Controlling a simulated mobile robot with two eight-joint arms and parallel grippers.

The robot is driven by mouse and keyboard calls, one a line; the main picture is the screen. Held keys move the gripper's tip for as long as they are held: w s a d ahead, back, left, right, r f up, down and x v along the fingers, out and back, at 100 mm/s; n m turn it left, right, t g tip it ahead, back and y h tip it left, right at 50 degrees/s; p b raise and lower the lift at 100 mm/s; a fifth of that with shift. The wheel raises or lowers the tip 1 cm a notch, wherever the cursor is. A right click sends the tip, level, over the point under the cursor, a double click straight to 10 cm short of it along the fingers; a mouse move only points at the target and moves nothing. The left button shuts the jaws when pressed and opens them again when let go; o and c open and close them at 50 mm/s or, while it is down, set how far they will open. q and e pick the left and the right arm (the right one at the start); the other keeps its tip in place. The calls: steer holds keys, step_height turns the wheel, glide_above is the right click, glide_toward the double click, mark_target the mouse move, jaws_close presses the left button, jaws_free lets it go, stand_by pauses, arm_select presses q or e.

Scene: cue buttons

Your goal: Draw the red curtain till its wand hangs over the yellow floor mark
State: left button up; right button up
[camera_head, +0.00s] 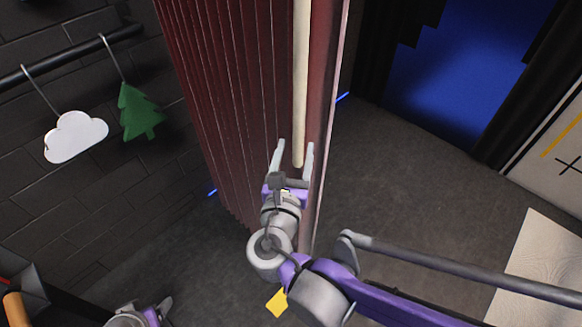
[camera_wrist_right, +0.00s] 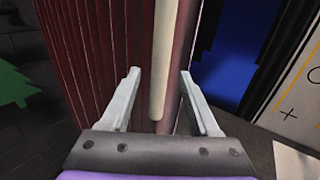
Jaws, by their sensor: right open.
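The red curtain (camera_head: 225,90) hangs in folds in the upper middle of the head view, its edge at the right. A cream wand (camera_head: 301,80) hangs along its right edge. My right gripper (camera_head: 294,152) is open around the wand's lower end. In the right wrist view the wand (camera_wrist_right: 163,65) hangs between the open fingers (camera_wrist_right: 160,95), touching neither as far as I can see. The yellow floor mark (camera_head: 276,303) lies at the bottom, partly hidden by my right arm. My left gripper (camera_head: 150,310) shows only partly at the bottom left edge.
A rail (camera_head: 75,55) on the dark brick wall holds a white cloud (camera_head: 75,137) and a green tree (camera_head: 139,112). A blue-lit opening (camera_head: 470,70) and a pale panel (camera_head: 550,150) stand at right. Grey floor (camera_head: 410,180) is clear between.

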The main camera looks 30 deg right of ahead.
steer(key=shift+v, duration=2.9)
